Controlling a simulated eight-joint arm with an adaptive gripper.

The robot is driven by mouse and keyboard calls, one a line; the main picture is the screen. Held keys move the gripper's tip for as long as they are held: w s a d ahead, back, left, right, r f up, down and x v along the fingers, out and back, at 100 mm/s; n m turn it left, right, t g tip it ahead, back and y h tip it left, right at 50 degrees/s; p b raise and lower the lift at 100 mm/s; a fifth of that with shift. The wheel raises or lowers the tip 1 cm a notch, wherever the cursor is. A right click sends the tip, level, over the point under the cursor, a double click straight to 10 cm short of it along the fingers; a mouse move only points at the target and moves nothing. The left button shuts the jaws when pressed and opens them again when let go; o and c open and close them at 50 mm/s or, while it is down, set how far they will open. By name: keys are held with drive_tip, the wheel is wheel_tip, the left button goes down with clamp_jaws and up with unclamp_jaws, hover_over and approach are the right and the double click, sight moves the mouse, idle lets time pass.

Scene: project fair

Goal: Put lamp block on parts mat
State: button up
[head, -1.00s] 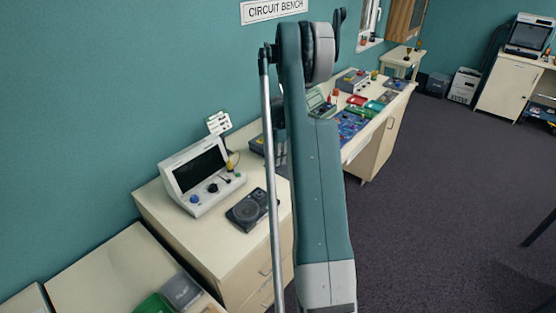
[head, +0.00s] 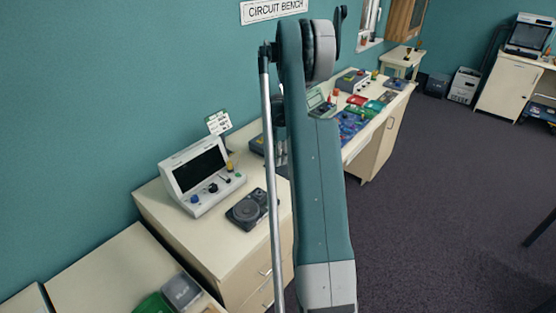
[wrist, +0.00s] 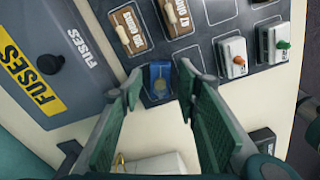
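A small blue block with a faint yellowish centre (wrist: 158,82) stands between my fingertips in the wrist view; it looks like the lamp block. My gripper (wrist: 160,82) is open, with one green-padded finger on each side of it and a small gap showing. The dark mat (wrist: 204,47), which seems to be the parts mat, lies just beyond. The block is at its near edge; I cannot tell whether it rests on the mat. In the head view my arm hides the gripper and the block.
The mat holds tan resistor blocks (wrist: 128,30) and white blocks with an orange (wrist: 238,62) and a green knob. A grey fuses box (wrist: 62,72) stands close on the left. A white object (wrist: 150,165) is at the bottom. Pale bench surface shows around the fingers.

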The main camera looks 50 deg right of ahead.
wheel_tip(320, 180, up, 11)
idle(0.5)
idle(0.6)
drive_tip(key=s+a+r+m+t, duration=0.1)
drive_tip(key=a+r+m, duration=0.1)
drive_tip(key=a+r, duration=0.8)
drive_tip(key=s+a+r+m+t+h, duration=0.15)
drive_tip(key=a+r, duration=0.25)
drive_tip(key=a, duration=1.1)
drive_tip(key=a+r+m+t, duration=0.1)
drive_tip(key=a+r+m, duration=0.2)
drive_tip(key=a+r, duration=0.7)
drive_tip(key=s+a+f+m+t, duration=0.2)
drive_tip(key=s+a+m, duration=0.1)
drive_tip(key=s+a, duration=0.8)
drive_tip(key=s+a+f+m+t+y, duration=0.1)
drive_tip(key=s+a+f+m, duration=0.2)
drive_tip(key=s+a, duration=0.8)
drive_tip(key=a+m, duration=0.1)
drive_tip(key=a, duration=0.7)
drive_tip(key=shift+s+f+t, duration=0.15)
drive_tip(key=shift+s+t, duration=0.1)
drive_tip(key=shift+t, duration=0.1)
